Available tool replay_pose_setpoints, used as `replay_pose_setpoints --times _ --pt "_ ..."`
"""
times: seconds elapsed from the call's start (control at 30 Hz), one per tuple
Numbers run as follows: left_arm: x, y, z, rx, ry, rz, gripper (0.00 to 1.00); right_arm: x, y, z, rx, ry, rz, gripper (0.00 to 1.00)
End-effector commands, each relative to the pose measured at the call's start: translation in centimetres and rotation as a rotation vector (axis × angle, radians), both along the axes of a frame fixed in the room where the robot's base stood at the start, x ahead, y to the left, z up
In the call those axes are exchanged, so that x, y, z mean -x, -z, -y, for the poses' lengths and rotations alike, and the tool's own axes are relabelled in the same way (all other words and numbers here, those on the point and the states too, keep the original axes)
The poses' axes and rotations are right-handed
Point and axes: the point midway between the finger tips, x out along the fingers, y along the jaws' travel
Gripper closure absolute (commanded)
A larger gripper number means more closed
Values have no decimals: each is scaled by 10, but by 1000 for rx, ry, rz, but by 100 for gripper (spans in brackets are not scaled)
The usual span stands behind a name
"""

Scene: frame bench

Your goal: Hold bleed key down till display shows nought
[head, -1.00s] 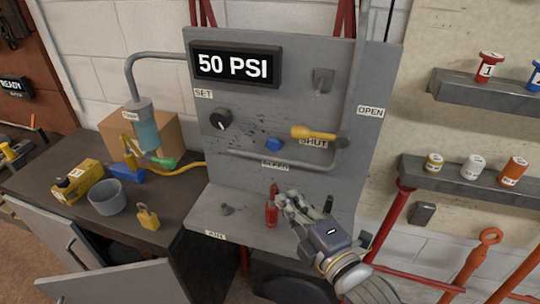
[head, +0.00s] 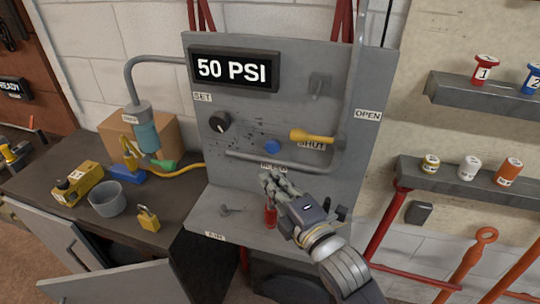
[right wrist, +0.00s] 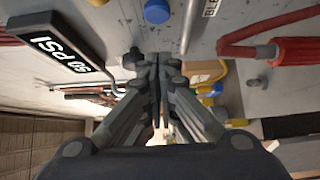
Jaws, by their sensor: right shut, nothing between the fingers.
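The display (head: 233,70) on the grey panel reads 50 PSI. It also shows in the right wrist view (right wrist: 62,48). The blue bleed key (head: 272,146) sits mid-panel above a label (head: 273,167) that is partly hidden by my gripper. My right gripper (head: 268,180) is shut and empty, just below the key and in front of the panel. In the right wrist view, the blue key (right wrist: 157,11) is at the top edge, beyond the closed fingertips (right wrist: 155,58) and apart from them. My left gripper is out of view.
A grey pipe (head: 280,162) crosses the panel below the key. A yellow lever (head: 312,136) at SHUT lies right of it, and a black SET knob (head: 219,122) lies left.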

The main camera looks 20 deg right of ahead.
Motion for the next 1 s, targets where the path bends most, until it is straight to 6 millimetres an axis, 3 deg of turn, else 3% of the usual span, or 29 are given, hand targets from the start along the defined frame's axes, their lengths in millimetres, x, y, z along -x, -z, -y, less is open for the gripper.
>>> replay_pose_setpoints --times 0.23,0.4,1.0 --pt "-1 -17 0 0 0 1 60 -44 -4 -8 -1 1 0 100" --pt "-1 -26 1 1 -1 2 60 -63 -2 8 3 0 -1 100" --pt "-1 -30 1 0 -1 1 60 -75 0 16 2 -1 -1 100"
